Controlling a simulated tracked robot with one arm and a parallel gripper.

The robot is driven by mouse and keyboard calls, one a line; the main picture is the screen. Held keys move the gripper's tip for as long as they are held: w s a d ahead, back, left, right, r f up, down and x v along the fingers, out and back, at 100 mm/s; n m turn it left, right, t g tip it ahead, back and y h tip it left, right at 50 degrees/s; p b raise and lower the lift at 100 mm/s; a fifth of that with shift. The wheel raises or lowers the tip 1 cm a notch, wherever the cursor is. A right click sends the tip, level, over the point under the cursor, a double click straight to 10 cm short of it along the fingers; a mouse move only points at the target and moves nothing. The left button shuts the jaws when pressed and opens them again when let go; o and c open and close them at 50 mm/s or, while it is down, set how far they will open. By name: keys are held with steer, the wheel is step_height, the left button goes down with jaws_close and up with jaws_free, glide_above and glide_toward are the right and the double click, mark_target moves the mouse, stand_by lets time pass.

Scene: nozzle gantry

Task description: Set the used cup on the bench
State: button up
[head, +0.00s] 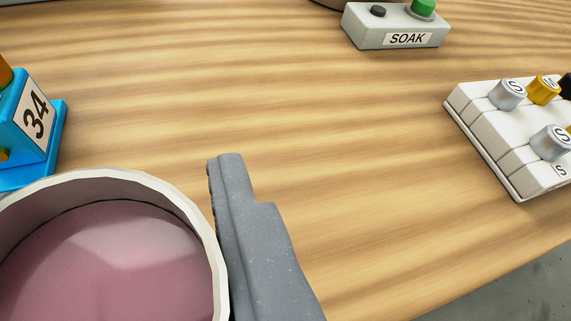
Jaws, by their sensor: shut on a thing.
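A round cream cup (172,198) with pink liquid inside fills the lower left of the head view, cut off by the frame's edges. One grey finger of my gripper (245,235) lies against the cup's right side. The other finger is out of view. My gripper is shut on the cup. The wooden bench (330,130) spreads beneath and beyond it. The cup's base is hidden, so I cannot tell whether it touches the bench.
A blue block labelled 34 (38,118) stands at the left, close to the cup. A grey SOAK box (395,30) with a green button is at the top. A white rack of capped nozzles (500,125) is at the right. The bench's middle is clear; its front edge runs lower right.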

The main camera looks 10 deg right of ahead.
mark_target(190, 259)
steer(key=shift+w+d, duration=0.45)
steer(key=shift+w, duration=0.1)
steer(key=shift+f+b, duration=0.5)
steer(key=shift+f, duration=1.35)
steer(key=shift+r, duration=0.1)
steer(key=o, duration=1)
steer(key=shift+o, duration=0.2)
steer(key=p+v, duration=0.1)
steer(key=v, duration=1.1)
